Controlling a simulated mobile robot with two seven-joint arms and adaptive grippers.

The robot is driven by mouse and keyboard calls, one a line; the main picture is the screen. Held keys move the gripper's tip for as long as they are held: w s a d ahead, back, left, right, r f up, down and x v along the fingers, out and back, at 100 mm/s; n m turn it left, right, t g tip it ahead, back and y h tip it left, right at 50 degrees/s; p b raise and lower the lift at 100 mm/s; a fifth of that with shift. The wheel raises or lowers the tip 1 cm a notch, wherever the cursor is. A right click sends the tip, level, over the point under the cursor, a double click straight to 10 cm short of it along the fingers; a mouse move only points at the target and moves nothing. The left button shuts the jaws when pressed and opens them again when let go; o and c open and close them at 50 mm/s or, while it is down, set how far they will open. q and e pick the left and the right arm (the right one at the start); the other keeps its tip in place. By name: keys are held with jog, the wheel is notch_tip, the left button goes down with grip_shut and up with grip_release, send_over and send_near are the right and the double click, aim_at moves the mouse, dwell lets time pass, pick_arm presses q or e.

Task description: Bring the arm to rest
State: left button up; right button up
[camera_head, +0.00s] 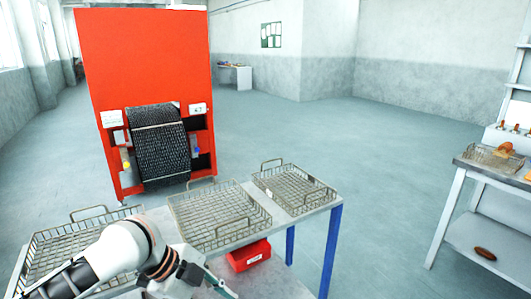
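My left arm, with white links and dark and copper-coloured rings, comes in at the lower left and reaches over the near part of the table. My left gripper (218,284) is at the bottom edge of the view, low in front of the middle wire basket (180,212). It is partly cut off, and its finger opening cannot be made out. No held object shows. My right arm and gripper are not in view.
A left wire basket (45,250) is partly behind my arm. A red machine (145,60) with a dark mesh belt (158,150) stands behind. Another table (452,205) is right, across open floor.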

pick_arm(q)
notch_tip(320, 180, down, 15)
jog(key=w+n+t, duration=0.1)
jog(key=n+t, duration=0.5)
jog(key=n, duration=0.5)
jog(key=s+a+f+n+t+y, duration=0.2)
jog(key=s+a+f+n+y, duration=0.2)
jog(key=s+a+f, duration=0.8)
jog(key=s+f+n, duration=0.2)
jog(key=s, duration=0.1)
jog(key=shift+a+n+y, duration=0.3)
jog(key=shift+a+y, duration=0.1)
